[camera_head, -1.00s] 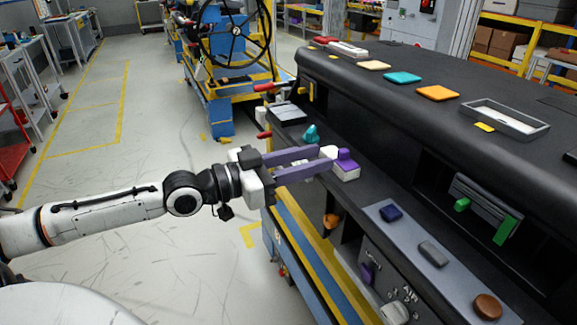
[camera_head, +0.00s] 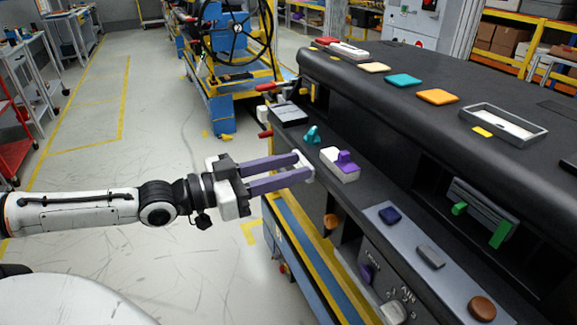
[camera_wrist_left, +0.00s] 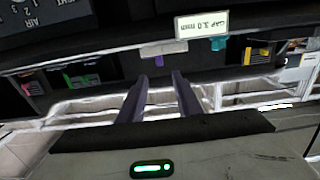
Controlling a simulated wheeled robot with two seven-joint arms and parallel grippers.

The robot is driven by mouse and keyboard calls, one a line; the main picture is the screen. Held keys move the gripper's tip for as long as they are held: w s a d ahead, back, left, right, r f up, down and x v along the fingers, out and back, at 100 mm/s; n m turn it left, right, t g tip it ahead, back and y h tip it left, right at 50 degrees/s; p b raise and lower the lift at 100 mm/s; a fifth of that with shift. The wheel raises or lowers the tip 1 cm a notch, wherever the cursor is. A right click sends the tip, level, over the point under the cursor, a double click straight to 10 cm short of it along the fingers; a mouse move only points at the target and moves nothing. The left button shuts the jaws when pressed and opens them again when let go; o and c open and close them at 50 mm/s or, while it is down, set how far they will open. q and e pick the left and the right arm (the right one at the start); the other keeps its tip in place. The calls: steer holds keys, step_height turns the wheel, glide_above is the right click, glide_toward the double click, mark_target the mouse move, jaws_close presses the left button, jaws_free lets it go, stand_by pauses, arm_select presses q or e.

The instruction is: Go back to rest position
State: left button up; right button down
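My left gripper (camera_head: 304,168) is open and empty, its two purple fingers parallel with a clear gap between them. It points right at the front edge of the dashboard module (camera_head: 400,130). Its pale fingertips are just left of a white block with a purple lever (camera_head: 342,165), with a small gap between. In the left wrist view the fingers (camera_wrist_left: 160,77) also stand apart with nothing between them. My right gripper is not in view.
A teal knob (camera_head: 312,135) stands on the ledge behind the white block. An orange knob (camera_head: 331,221) juts from the front below. A blue cart with a steering wheel (camera_head: 236,28) stands at the back. Open floor (camera_head: 120,270) lies left of the dashboard.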

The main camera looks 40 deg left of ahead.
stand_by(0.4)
arm_select(q)
steer(key=s+a+f+n+g+y, duration=0.1)
steer(key=s+f+n+g+y, duration=0.3)
steer(key=f, duration=0.8)
steer(key=s+a+f+m+t+y, duration=0.1)
steer(key=s+f, duration=0.4)
steer(key=f, duration=0.8)
steer(key=s+d+f+g, duration=0.2)
steer(key=s+d+f, duration=0.2)
steer(key=d+f, duration=0.2)
steer(key=s+d+f+g, duration=0.2)
steer(key=s+d+f, duration=0.3)
steer(key=d, duration=0.6)
step_height(320, 180, down, 2)
steer(key=shift+f+g+y, duration=0.25)
steer(key=shift+g+y, duration=0.05)
steer(key=shift+y, duration=0.1)
